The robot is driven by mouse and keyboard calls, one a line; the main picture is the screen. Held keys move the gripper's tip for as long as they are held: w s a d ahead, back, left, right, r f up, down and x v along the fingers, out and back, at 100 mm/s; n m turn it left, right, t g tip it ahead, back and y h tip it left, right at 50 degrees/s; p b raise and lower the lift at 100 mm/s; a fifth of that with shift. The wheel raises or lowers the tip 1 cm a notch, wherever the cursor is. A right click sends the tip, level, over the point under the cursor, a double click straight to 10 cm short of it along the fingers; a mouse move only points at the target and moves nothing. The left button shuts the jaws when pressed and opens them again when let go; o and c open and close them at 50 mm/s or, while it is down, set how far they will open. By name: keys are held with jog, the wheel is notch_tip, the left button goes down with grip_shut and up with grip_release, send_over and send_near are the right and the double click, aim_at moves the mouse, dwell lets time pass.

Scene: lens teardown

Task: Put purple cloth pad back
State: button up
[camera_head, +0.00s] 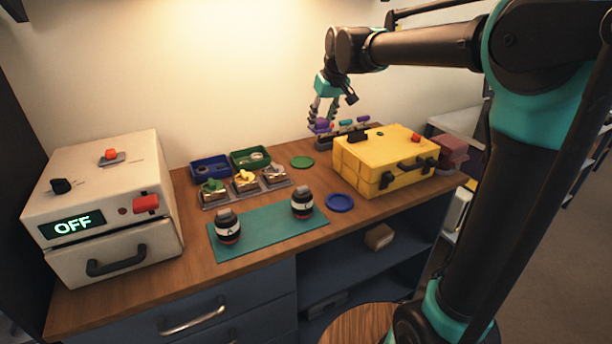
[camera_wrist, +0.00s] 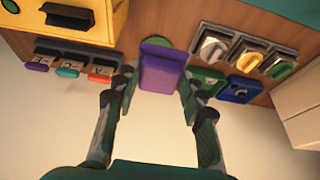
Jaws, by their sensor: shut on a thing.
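The purple cloth pad (camera_wrist: 163,72) is held between the two fingers of my gripper (camera_wrist: 160,85) in the wrist view. In the head view my gripper (camera_head: 321,112) points down near the back wall, with the purple pad (camera_head: 320,126) at its fingertips. The pad looks held above the counter's back part, beside a dark rack (camera_wrist: 72,53). The rack has several slots, with purple (camera_wrist: 37,67), teal (camera_wrist: 67,72) and red (camera_wrist: 99,78) tabs along its edge. I cannot tell whether the pad touches anything below.
A yellow case (camera_head: 380,160) stands right of the gripper. Green (camera_head: 250,157) and blue (camera_head: 211,166) trays and a lens-part holder (camera_head: 246,186) lie left. A teal mat (camera_head: 265,232) bears two dark jars. A white oven-like box (camera_head: 110,205) stands far left.

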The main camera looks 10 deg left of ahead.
notch_tip(320, 180, down, 19)
dwell(0.5)
jog(key=shift+f, duration=0.15)
jog(key=o, duration=1.1)
jog(key=v, duration=1.2)
jog(key=shift+r, duration=0.25)
